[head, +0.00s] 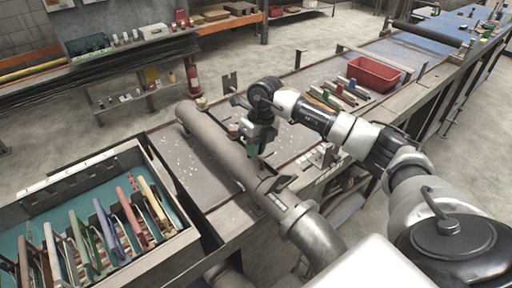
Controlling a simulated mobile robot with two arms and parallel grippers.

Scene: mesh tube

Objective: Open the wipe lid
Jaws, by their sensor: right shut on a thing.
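My right arm comes in from the right, and its gripper (254,150) points down beside the long grey pipe, over the bench top. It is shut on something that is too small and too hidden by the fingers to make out. I cannot pick out a wipe container or its lid for certain in the head view. My left gripper is not in view.
The long pipe (213,146) runs across the bench (185,165) close to my gripper. A red bin (374,73) sits farther back among small items. Shelves line the far wall.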

